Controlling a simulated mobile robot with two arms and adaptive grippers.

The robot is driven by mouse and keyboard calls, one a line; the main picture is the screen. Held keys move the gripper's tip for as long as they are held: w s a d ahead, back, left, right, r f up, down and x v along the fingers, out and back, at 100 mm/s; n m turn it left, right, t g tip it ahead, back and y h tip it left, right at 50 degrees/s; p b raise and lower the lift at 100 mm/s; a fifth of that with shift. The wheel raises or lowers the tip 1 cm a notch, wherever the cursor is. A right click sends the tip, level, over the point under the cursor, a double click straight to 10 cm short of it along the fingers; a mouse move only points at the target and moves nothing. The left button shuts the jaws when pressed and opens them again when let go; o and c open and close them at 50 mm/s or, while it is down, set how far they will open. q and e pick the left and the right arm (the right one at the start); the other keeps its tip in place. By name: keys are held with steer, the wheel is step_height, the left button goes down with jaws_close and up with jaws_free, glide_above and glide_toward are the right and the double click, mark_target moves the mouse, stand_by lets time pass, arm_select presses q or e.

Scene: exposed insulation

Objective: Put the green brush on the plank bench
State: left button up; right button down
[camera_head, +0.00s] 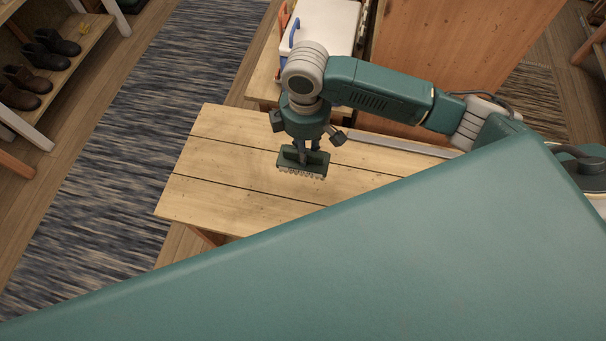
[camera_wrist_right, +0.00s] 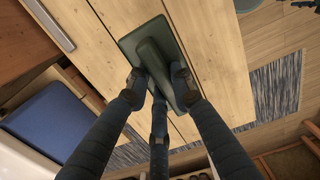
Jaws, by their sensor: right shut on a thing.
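The green brush (camera_head: 303,162) hangs bristles down under my right gripper (camera_head: 308,143) in the head view. In the right wrist view the brush (camera_wrist_right: 150,48) shows its flat back and raised handle, with my right gripper's fingers (camera_wrist_right: 158,85) closed around the handle. The plank bench (camera_head: 215,165) of pale boards lies under the brush; its boards also show in the right wrist view (camera_wrist_right: 215,55). I cannot tell whether the bristles touch the bench top. My left gripper is not in view.
A white box with a blue handle (camera_head: 325,35) stands on another wooden surface behind the bench. A wooden panel (camera_head: 455,40) rises at the back right. A shoe rack (camera_head: 75,55) with boots is at the left. The bench's left part is bare.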

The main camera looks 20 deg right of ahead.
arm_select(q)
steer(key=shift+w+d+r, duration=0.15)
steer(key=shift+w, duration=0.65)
arm_select(e)
steer(key=shift+w+f, duration=0.1)
steer(key=shift+f, duration=6.9)
steer(key=shift+f, duration=0.1)
steer(key=c, duration=1.5)
jaws_free()
steer(key=shift+c, duration=0.2)
step_height(320, 180, up, 12)
steer(key=shift+r, duration=0.15)
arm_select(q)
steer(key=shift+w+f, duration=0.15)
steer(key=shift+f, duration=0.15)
